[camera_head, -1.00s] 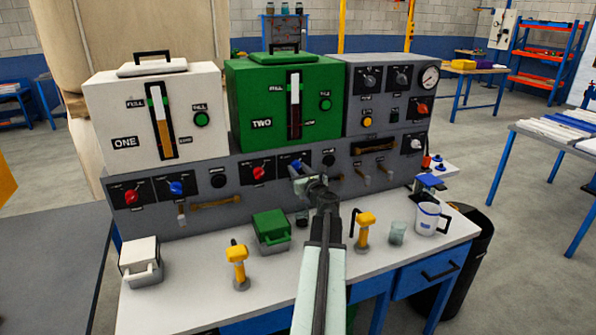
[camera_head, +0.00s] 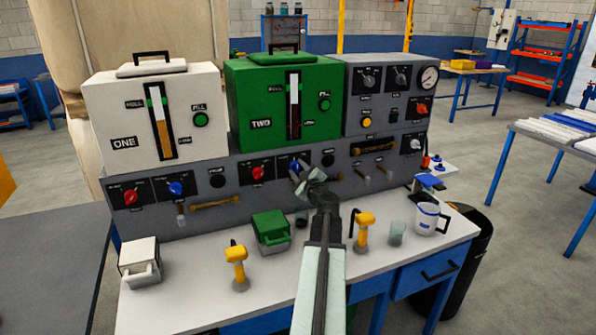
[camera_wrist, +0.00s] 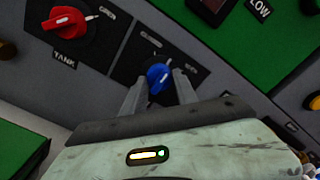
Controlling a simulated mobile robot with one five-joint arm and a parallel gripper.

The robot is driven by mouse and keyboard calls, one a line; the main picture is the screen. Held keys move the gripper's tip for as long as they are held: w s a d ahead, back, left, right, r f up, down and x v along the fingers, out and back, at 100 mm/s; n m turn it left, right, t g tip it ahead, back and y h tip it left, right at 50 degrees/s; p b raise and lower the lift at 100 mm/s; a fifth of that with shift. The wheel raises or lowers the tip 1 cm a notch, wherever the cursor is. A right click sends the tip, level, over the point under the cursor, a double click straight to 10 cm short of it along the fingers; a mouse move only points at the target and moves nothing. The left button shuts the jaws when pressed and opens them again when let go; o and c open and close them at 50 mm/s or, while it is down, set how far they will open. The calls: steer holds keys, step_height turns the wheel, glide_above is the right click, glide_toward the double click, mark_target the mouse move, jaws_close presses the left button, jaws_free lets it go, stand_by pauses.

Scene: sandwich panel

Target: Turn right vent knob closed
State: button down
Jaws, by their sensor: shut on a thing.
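The right blue vent knob (camera_head: 295,165) is on the grey panel below the green tank TWO, just right of a red knob. In the wrist view the blue knob (camera_wrist: 158,74) sits between my two fingers, on a dark plate with small white labels. Its pale pointer mark slants toward the upper right there. My gripper (camera_head: 305,178) is at the knob, and in the wrist view my gripper (camera_wrist: 158,88) is shut on it, one finger on each side. In the head view my gripper partly hides the knob.
The red TANK knob (camera_wrist: 70,22) is close left of the blue one, pointing toward OPEN. Below the panel, the worktop holds a green box (camera_head: 270,230), yellow-topped taps (camera_head: 365,222), a glass (camera_head: 397,233) and a jug (camera_head: 427,218). Another blue knob (camera_head: 176,188) is farther left.

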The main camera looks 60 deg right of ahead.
steer(key=n, duration=0.4)
steer(key=shift+n, duration=2.3)
steer(key=c, duration=0.9)
jaws_free()
steer(key=shift+c, duration=0.2)
steer(key=shift+r, duration=0.1)
steer(key=v, duration=0.8)
